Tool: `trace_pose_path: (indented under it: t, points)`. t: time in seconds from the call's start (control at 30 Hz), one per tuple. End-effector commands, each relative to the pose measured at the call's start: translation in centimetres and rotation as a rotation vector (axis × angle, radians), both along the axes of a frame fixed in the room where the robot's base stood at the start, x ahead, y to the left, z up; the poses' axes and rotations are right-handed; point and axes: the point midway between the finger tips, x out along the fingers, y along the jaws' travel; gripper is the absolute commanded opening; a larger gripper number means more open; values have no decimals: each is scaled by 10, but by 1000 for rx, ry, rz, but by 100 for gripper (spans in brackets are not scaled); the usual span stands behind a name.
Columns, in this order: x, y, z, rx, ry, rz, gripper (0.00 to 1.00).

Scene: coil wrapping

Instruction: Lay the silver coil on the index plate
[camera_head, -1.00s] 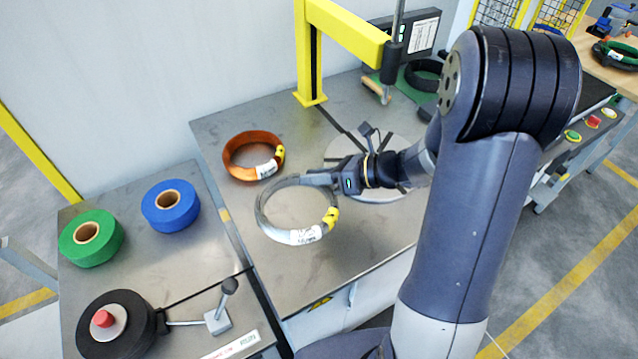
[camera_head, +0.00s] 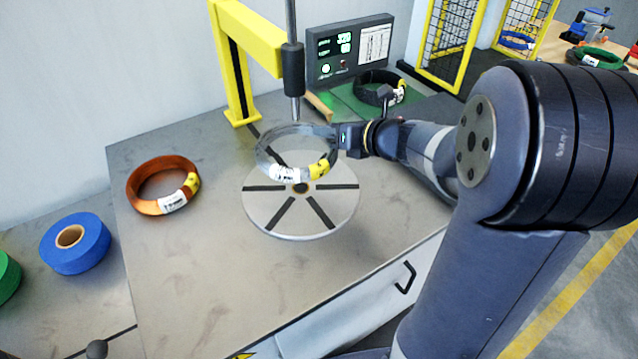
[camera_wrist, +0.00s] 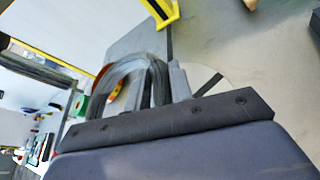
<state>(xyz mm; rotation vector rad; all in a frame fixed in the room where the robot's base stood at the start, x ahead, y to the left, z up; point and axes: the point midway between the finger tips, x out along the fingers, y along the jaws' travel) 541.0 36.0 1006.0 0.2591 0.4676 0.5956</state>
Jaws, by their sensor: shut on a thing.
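The silver coil (camera_head: 262,160) has a white label and a yellow tag on its near side. My gripper (camera_head: 336,139) is shut on the coil's right rim and holds it above the far part of the index plate (camera_head: 300,222). The plate is a round grey disc with dark radial slots and a dark hub. The coil appears raised and apart from the plate, overlapping its far edge in the head view. In the wrist view the coil (camera_wrist: 150,78) rises between my gripper's fingers (camera_wrist: 168,82), and part of the plate (camera_wrist: 210,78) shows behind.
A copper coil (camera_head: 140,190) lies on the table left of the plate. A yellow post (camera_head: 236,80) carries a vertical dark rod (camera_head: 293,80) close behind the silver coil. A display box (camera_head: 345,50) and a black coil (camera_head: 375,84) are at the back. Blue tape (camera_head: 75,255) is far left.

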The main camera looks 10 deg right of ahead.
Motion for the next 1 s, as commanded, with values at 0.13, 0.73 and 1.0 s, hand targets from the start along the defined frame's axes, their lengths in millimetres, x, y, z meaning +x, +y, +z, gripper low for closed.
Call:
trace_pose_path:
  t: [0.13,0.73,1.0]
  points:
    - [1,-1,-16,3,2,-13,0]
    - [1,-1,-93,2,1,-11,0]
    - [1,-1,-97,1,-3,-11,0]
